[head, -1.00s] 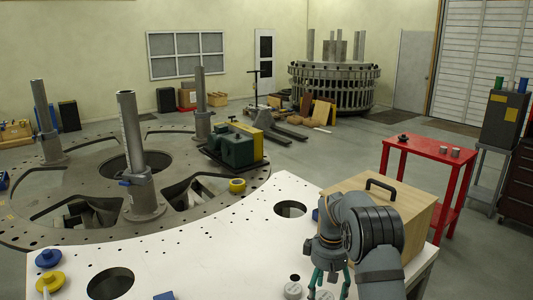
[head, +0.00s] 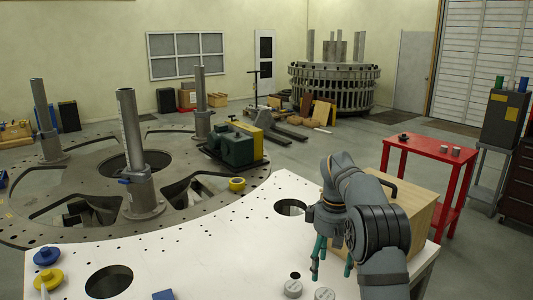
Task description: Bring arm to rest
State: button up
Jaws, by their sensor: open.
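My arm reaches in from the lower right in the head view. My gripper (head: 332,264) has teal fingers that are spread apart, with nothing visible between them. It hangs above the white plate (head: 215,245), near the plate's right side. A wooden box (head: 420,203) with a black handle stands on the plate behind my arm, which hides part of it. Two grey round pieces, one of them a cylinder (head: 293,288), are at the plate's front, just below the gripper.
The white plate has large round holes (head: 109,281). Blue and yellow knobs (head: 47,278) sit at its left. A large metal turret ring (head: 85,215) with upright posts lies beyond. A red table (head: 440,152) stands at the right. The plate's middle is clear.

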aim_at(325, 295)
notch_tip(325, 295, down, 11)
jog(key=shift+s+r, duration=0.1)
jog(key=shift+r+p, duration=0.25)
jog(key=shift+p, duration=0.35)
notch_tip(325, 295, up, 7)
jog(key=p, duration=0.6)
jog(key=shift+s+f+b, duration=0.2)
jog(key=shift+b, duration=0.15)
jog(key=s+f+m+b, duration=0.2)
jog(key=s+m+b, duration=0.5)
jog(key=s, duration=2.1)
jog(key=shift+f+b, duration=0.35)
jog(key=shift+b, duration=0.85)
jog(key=shift+o, duration=1)
jog(key=shift+s, duration=0.1)
